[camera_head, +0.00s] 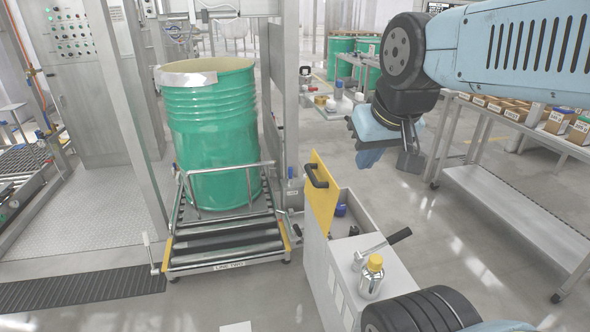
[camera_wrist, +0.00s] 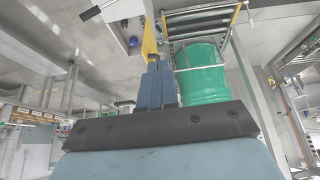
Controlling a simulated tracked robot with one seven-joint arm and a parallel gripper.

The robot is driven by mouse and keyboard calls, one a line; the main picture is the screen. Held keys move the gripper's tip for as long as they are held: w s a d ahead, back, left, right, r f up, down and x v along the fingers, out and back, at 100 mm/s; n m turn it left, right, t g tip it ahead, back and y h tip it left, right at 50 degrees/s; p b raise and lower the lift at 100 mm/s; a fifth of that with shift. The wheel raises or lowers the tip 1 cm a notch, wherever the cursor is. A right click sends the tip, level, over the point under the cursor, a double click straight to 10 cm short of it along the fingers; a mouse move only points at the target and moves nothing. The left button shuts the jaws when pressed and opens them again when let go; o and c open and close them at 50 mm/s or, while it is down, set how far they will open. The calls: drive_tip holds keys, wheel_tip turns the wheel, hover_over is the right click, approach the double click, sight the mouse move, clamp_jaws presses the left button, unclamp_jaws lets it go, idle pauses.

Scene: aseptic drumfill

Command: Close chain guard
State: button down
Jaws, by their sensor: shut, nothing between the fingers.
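The chain guard looks to be the yellow panel (camera_head: 322,210) with a black handle (camera_head: 314,176). It stands raised, upright, at the edge of an open grey box (camera_head: 345,262). The panel also shows in the wrist view (camera_wrist: 149,42), with the box (camera_wrist: 118,10) beside it. My gripper (camera_head: 368,157) hangs to the right of the panel and above its level in the head view, apart from it. In the wrist view my blue fingers (camera_wrist: 155,66) are together and empty, pointing toward the panel. They overlap its lower end in that picture; the depth gap is hard to judge there.
A green drum (camera_head: 212,130) stands on a roller conveyor (camera_head: 222,240) left of the box. A lever (camera_head: 385,248) and a yellow-capped bottle (camera_head: 372,277) are on the box's near top. A metal shelf (camera_head: 515,205) stands right. Floor between box and shelf is clear.

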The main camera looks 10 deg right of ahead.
drive_tip(key=w+d+r+g, duration=0.1)
drive_tip(key=w+r+g, duration=0.1)
drive_tip(key=w, duration=1)
drive_tip(key=w+a+f+g+h, duration=0.1)
drive_tip(key=w+f, duration=0.3)
drive_tip(key=w, duration=0.5)
drive_tip(key=w+a+f+g+h, duration=0.1)
drive_tip(key=w+f, duration=0.3)
drive_tip(key=w, duration=0.5)
drive_tip(key=w+a+f+g+h, duration=0.15)
drive_tip(key=w+f, duration=0.25)
drive_tip(key=w, duration=0.5)
drive_tip(key=w+a+f+h, duration=0.1)
drive_tip(key=w+a+f, duration=0.3)
drive_tip(key=w+f, duration=0.8)
drive_tip(key=s+d+f, duration=0.2)
drive_tip(key=d+f, duration=0.6)
drive_tip(key=f, duration=0.3)
drive_tip(key=shift+d, duration=0.15)
